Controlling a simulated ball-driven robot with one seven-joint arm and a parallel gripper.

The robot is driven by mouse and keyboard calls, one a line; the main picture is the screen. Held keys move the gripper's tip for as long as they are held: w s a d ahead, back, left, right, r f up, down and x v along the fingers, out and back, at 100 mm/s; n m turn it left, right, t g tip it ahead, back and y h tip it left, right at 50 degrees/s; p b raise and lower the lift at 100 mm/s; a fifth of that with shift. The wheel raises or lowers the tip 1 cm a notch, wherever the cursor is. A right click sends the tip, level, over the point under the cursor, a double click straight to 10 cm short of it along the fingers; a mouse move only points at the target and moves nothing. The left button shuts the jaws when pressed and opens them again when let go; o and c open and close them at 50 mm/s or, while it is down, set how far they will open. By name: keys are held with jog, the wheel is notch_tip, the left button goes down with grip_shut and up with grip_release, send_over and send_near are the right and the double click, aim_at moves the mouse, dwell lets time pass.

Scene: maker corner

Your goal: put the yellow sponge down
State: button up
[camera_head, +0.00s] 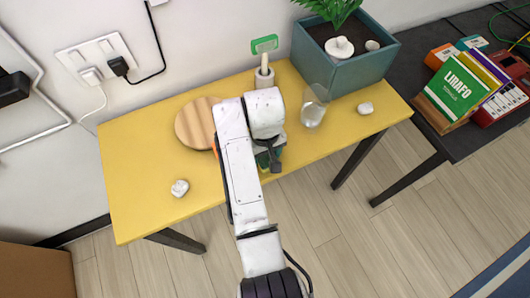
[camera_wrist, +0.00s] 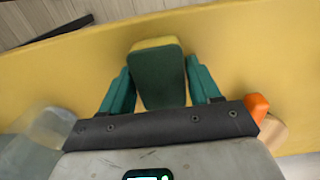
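The yellow sponge (camera_wrist: 158,78) has a dark green scouring side, which faces the wrist camera. A strip of its yellow body shows along the far edge. My gripper (camera_wrist: 159,66) has its two teal fingers close against the sponge's left and right sides and appears shut on it. The yellow table (camera_wrist: 240,50) lies beyond the sponge; I cannot tell whether the sponge touches it. In the head view my gripper (camera_head: 268,160) is over the table's front edge, and my arm hides most of the sponge.
A round wooden board (camera_head: 190,124) lies left of my arm, with an orange thing (camera_wrist: 257,105) near it. A glass (camera_head: 313,108) stands to the right. White lumps lie at left (camera_head: 180,188) and right (camera_head: 365,108). A planter (camera_head: 340,75) stands behind. The table's front left is mostly clear.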

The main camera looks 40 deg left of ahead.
jog(key=o, duration=0.3)
notch_tip(320, 180, up, 12)
jog(key=shift+r+p, duration=0.2)
jog(key=shift+p, duration=0.25)
